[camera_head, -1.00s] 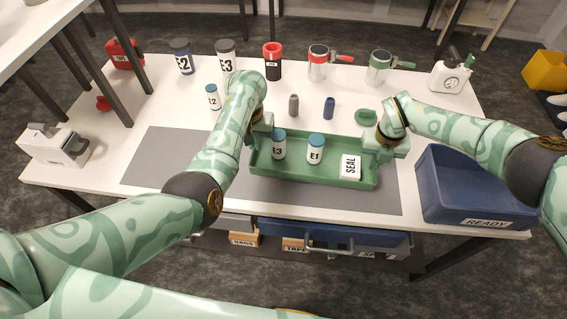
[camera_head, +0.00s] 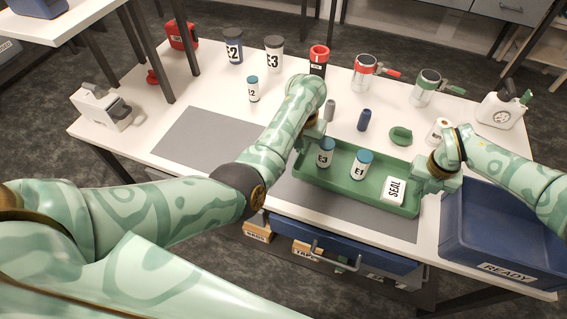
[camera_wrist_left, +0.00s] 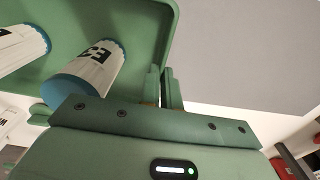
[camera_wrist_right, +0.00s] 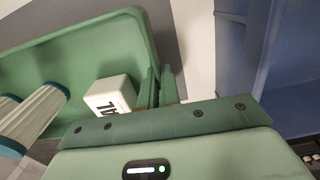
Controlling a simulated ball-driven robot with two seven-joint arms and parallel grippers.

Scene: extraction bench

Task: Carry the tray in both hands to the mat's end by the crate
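The green tray (camera_head: 335,190) is over the right part of the grey mat (camera_head: 205,138), close to the blue crate (camera_head: 500,240) marked READY. It holds a bottle marked E3 (camera_head: 325,158), a bottle marked E1 (camera_head: 360,170) and a white SEAL block (camera_head: 394,190). Both bottles stand upright. My left gripper (camera_head: 308,143) is shut on the tray's left end wall, as the left wrist view (camera_wrist_left: 164,88) shows. My right gripper (camera_head: 428,184) is shut on the right end wall, seen in the right wrist view (camera_wrist_right: 160,88). I cannot tell the tray's height above the mat.
Behind the tray are a grey vial (camera_head: 330,110), a blue vial (camera_head: 364,120) and a green lid (camera_head: 400,136). Several jars stand along the back. A white device (camera_head: 103,108) is at the left. The mat's left part is clear.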

